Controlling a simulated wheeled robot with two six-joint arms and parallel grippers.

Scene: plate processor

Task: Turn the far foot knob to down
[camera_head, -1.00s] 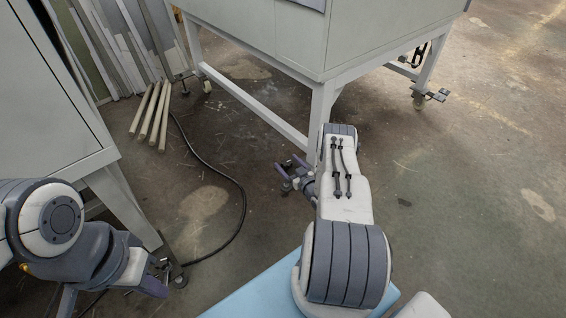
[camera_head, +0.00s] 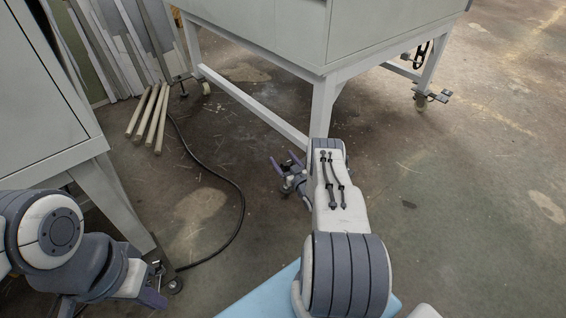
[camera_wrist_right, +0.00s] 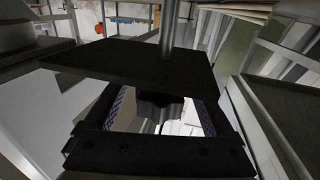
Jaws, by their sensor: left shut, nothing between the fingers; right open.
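A dark lobed knob (camera_wrist_right: 158,106) hangs under a flat black plate (camera_wrist_right: 140,62) in the right wrist view, with a metal rod (camera_wrist_right: 168,28) rising above the plate. My right gripper (camera_head: 286,161) is open, low near the floor beside the white machine's near leg; its fingers stand either side of the knob in the wrist view. I cannot tell whether they touch it. In the head view the knob is not seen, and my right arm covers the leg's bottom. Another foot (camera_head: 437,96) with a caster shows at the right leg. My left gripper (camera_head: 153,297) is shut and empty at lower left.
The white machine (camera_head: 420,22) stands over the floor on legs with a low rail (camera_head: 250,103). A grey cabinet (camera_head: 45,100) stands at left. Several pale rods (camera_head: 150,115) and a black cable (camera_head: 240,205) lie on the floor. The floor at right is clear.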

